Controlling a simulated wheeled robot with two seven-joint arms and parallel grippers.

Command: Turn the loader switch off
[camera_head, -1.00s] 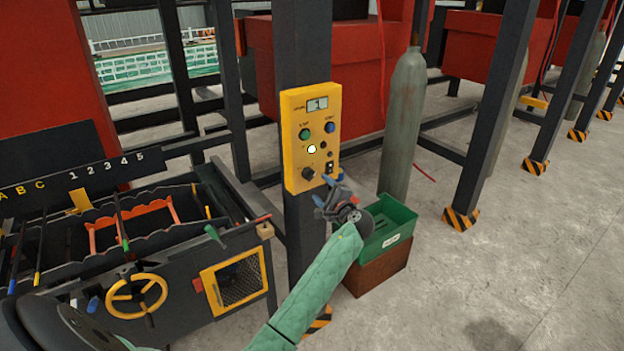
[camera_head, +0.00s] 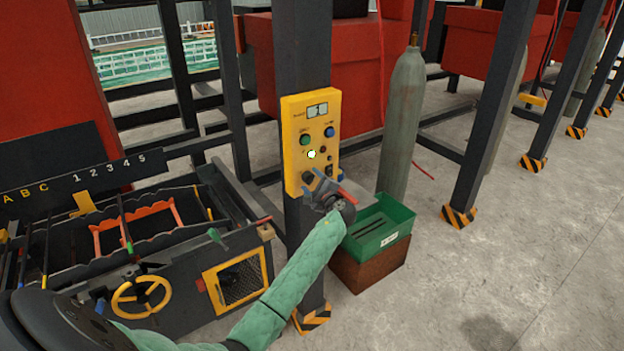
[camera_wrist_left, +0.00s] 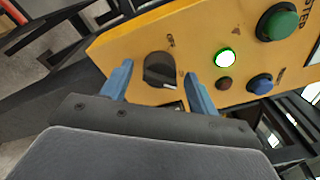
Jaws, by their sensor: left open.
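The yellow control box (camera_head: 291,135) is mounted on a dark post. Its black rotary switch knob (camera_wrist_left: 160,70) shows in the left wrist view, with a label that appears to read OFF beside it. A white mark on the knob points toward the lower right of that view. My left gripper (camera_head: 318,186) is at the lower part of the box, open, with its blue fingers (camera_wrist_left: 158,76) on either side of the knob. I cannot tell if they touch it. A round light (camera_head: 311,154) on the box glows whitish green. My right gripper is out of view.
Green button (camera_wrist_left: 278,22) and blue button (camera_wrist_left: 261,83) sit near the lit lamp. A green bin (camera_head: 378,240) on a brown block stands right of the post. A grey gas cylinder (camera_head: 402,130) is behind it. A machine with a yellow handwheel (camera_head: 141,296) is at left.

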